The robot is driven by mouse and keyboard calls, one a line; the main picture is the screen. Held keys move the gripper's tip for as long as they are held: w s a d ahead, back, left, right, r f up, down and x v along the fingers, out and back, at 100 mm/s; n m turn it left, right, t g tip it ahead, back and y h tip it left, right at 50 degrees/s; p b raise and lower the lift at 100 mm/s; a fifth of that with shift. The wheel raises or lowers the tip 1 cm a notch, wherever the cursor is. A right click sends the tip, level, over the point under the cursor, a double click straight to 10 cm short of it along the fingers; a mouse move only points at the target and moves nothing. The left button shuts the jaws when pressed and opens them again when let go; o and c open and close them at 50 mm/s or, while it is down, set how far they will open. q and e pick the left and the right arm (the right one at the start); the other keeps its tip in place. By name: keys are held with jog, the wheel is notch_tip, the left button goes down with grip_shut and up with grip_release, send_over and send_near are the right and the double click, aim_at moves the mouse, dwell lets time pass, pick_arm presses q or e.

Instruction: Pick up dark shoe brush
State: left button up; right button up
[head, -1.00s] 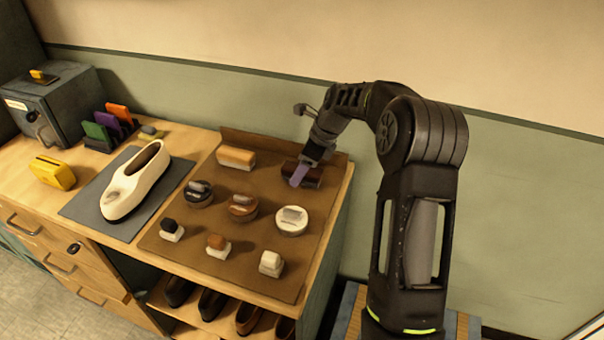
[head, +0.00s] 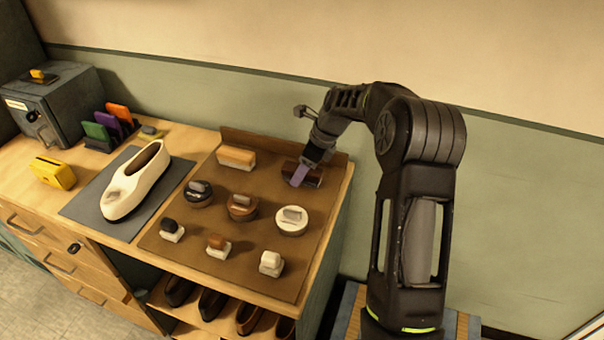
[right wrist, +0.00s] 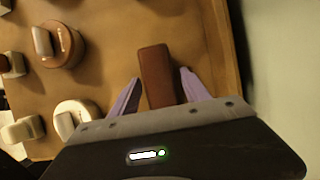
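The dark shoe brush (head: 316,177) lies at the back right corner of the brown mat, partly hidden by my right gripper (head: 300,174). In the right wrist view the brush (right wrist: 156,68) shows a reddish-brown top. The two lilac fingers of my right gripper (right wrist: 160,82) stand apart, one on each side of the brush's near end. My left gripper is in neither view.
The brown mat (head: 190,246) also bears a lighter brush (head: 236,157), several round tins and small daubers. A white shoe (head: 135,180) lies on a grey mat to the left. A raised ledge (head: 262,143) runs behind the brushes, with the wall beyond.

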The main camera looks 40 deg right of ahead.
grip_shut()
dwell(0.3)
jog(key=shift+r, duration=0.15)
notch_tip(320, 180, up, 10)
jog(key=shift+r+b, duration=0.15)
jog(key=shift+b, duration=0.45)
dwell(0.4)
jog(key=shift+c, duration=1.9)
grip_release()
jog(key=c, duration=0.6)
